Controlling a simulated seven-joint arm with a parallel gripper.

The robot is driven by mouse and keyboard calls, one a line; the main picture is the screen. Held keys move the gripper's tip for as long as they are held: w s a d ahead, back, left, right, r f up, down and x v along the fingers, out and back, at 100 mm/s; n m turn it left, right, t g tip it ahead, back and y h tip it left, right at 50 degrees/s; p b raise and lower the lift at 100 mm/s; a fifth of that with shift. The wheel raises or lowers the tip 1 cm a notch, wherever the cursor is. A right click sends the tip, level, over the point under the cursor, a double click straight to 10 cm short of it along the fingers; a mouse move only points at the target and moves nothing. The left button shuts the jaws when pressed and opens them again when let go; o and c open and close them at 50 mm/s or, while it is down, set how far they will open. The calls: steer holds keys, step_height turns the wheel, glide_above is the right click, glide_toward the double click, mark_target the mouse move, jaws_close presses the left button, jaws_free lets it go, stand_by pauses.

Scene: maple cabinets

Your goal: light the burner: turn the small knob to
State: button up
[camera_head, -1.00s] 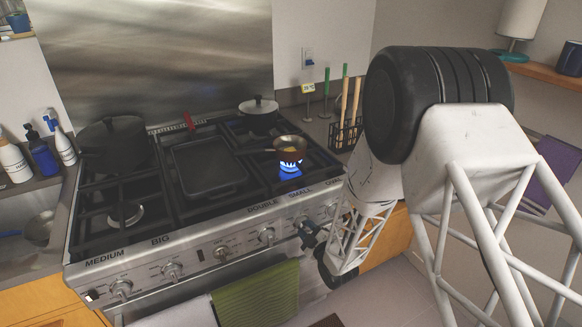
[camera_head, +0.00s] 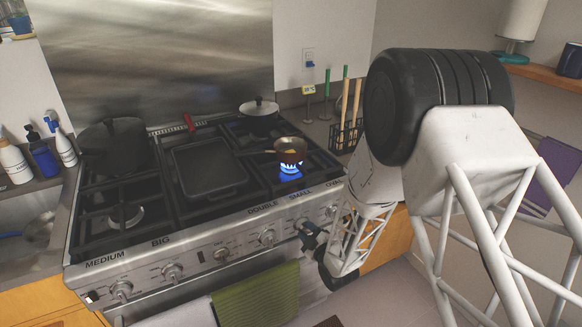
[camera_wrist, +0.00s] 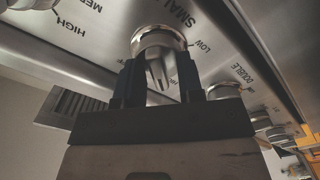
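The small burner burns with a blue flame (camera_head: 290,168) at the right of the stove, under a small pan (camera_head: 290,150). The small knob (camera_wrist: 158,42) is a round metal knob near the SMALL label in the wrist view. My gripper (camera_wrist: 160,82) is at this knob, with one dark finger on each side of its ridged grip. The fingers stand apart, with gaps seeming to show beside the grip, so it looks open. In the head view my gripper (camera_head: 312,236) is at the right part of the stove front and hides the knob.
Other knobs (camera_head: 267,237) line the front panel to the left. A green towel (camera_head: 257,295) hangs below them. A dark pot (camera_head: 113,145), a roasting pan (camera_head: 207,168) and a lidded pot (camera_head: 259,112) stand on the stove.

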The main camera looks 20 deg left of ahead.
steer(key=shift+w+a+r, duration=0.25)
steer(key=shift+w+a, duration=0.2)
steer(key=shift+a, duration=0.15)
steer(key=shift+o, duration=0.6)
steer(key=shift+v, duration=0.8)
steer(key=v, duration=1)
steer(key=shift+d, duration=0.3)
steer(key=shift+s+f, duration=0.1)
